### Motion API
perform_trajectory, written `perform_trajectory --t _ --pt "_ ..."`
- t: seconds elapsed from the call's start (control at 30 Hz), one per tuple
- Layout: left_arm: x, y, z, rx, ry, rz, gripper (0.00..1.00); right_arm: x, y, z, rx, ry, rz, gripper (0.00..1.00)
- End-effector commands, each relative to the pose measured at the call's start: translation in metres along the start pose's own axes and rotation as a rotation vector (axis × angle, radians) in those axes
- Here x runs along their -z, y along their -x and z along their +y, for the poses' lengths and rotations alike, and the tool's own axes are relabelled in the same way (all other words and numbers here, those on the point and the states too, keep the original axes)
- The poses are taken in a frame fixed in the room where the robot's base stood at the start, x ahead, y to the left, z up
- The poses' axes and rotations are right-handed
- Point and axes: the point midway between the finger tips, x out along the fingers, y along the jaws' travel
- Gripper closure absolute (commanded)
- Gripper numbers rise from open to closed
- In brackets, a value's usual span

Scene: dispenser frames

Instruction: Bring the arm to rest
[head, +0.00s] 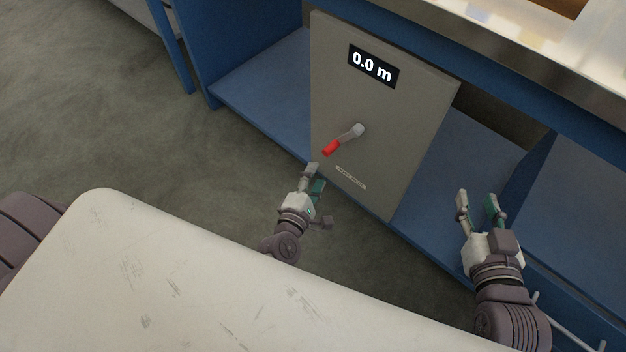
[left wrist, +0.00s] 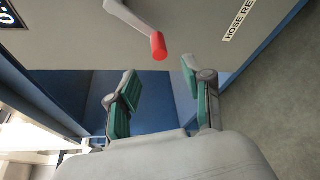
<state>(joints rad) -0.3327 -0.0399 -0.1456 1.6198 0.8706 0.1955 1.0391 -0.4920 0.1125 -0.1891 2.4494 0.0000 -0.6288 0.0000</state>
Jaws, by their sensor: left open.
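My left gripper (head: 314,179) is in front of the grey panel, just below a crank handle with a red grip (head: 331,148). In the left wrist view my left gripper (left wrist: 158,85) has its two fingers spread with nothing between them. The red grip (left wrist: 159,46) shows beyond the fingertips and looks apart from them. My right gripper (head: 478,204) is at the right, in front of the blue shelf, with its fingers apart and nothing between them.
The grey panel (head: 385,110) shows "0.0 m" on a black display (head: 373,66) and carries a label (head: 350,178). It stands in a blue bench frame (head: 255,85). Open floor (head: 110,130) lies to the left.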

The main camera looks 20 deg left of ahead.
Motion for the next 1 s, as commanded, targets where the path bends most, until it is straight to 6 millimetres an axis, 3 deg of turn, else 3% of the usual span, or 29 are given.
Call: perform_trajectory --t 0.17,0.77,0.87,1.0 --pt "0.000 0.011 0.000 -0.001 0.000 0.000 0.49 0.000 0.000 0.000 0.000 0.000 0.000 0.60" --pt "-0.003 0.012 0.004 -0.002 -0.028 -0.013 0.49 0.000 0.000 0.000 0.000 0.000 0.000 0.60" --pt "-0.021 0.014 0.022 -0.007 -0.191 -0.080 0.49 0.000 0.000 0.000 0.000 0.000 0.000 0.60" --pt "-0.060 0.027 0.064 -0.032 -0.664 -0.224 0.49 0.000 0.000 0.000 0.000 0.000 0.000 0.60"
